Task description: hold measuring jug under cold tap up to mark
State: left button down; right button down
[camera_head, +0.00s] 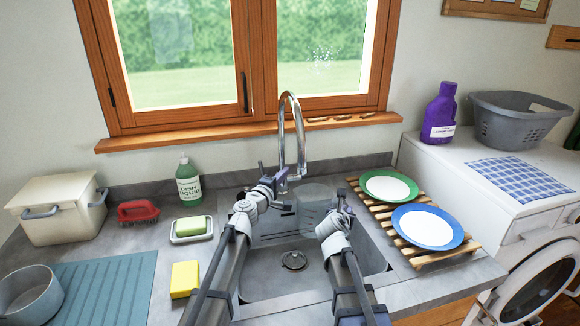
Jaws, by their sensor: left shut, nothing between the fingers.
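The clear measuring jug (312,198) is upright in the sink, by the tap's spout; its water level cannot be made out. My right gripper (343,207) is at the jug's right side and looks closed on it; its fingertips are partly hidden. The chrome tap (299,125) arches over the back of the sink, and no stream of water is clearly visible. My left gripper (273,181) is shut and empty beside the tap's base, close to its lever. Whether it touches the lever cannot be told.
The grey sink (270,283) has a bare floor around its drain. A wooden rack (436,257) with a green-rimmed plate (389,188) and a blue plate (427,227) stands right. A soap dish (191,237), yellow sponge (185,279) and green bottle (188,184) stand left.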

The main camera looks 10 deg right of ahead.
pick_arm(q)
jog(key=x, duration=0.9)
jog(key=shift+w+d, duration=0.25)
jog(key=shift+w, duration=0.05)
jog(key=shift+s, duration=0.15)
jog(key=shift+s+f, duration=0.15)
jog(key=shift+s, duration=0.75)
